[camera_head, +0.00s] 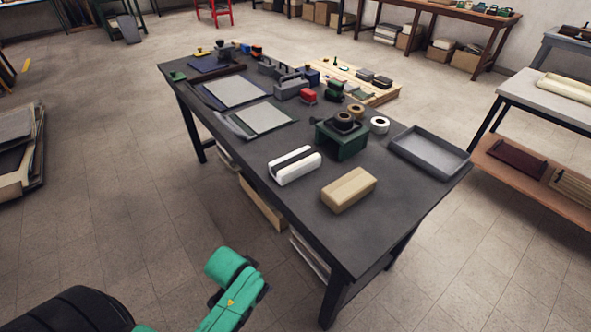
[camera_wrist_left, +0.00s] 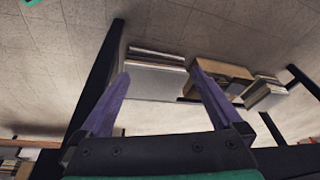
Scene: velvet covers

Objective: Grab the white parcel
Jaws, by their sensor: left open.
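The white parcel (camera_head: 294,165) is a long white block with a dark strip along it. It lies on the dark table (camera_head: 300,228) near its left long edge, in the head view. My left gripper (camera_wrist_left: 160,72) shows in the left wrist view with its two purple fingers apart and nothing between them. Behind the fingers are table legs and items stored low down; the parcel is not visible there. In the head view, a green part of my arm (camera_head: 232,290) is at the bottom, off the table and well short of the parcel. My right gripper is not in view.
A tan block (camera_head: 348,190) lies right of the parcel. A green stand with black rolls (camera_head: 341,139) is behind them, and a grey tray (camera_head: 430,152) is at the right edge. Flat grey panels (camera_head: 265,118) lie farther back. The near table corner is bare.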

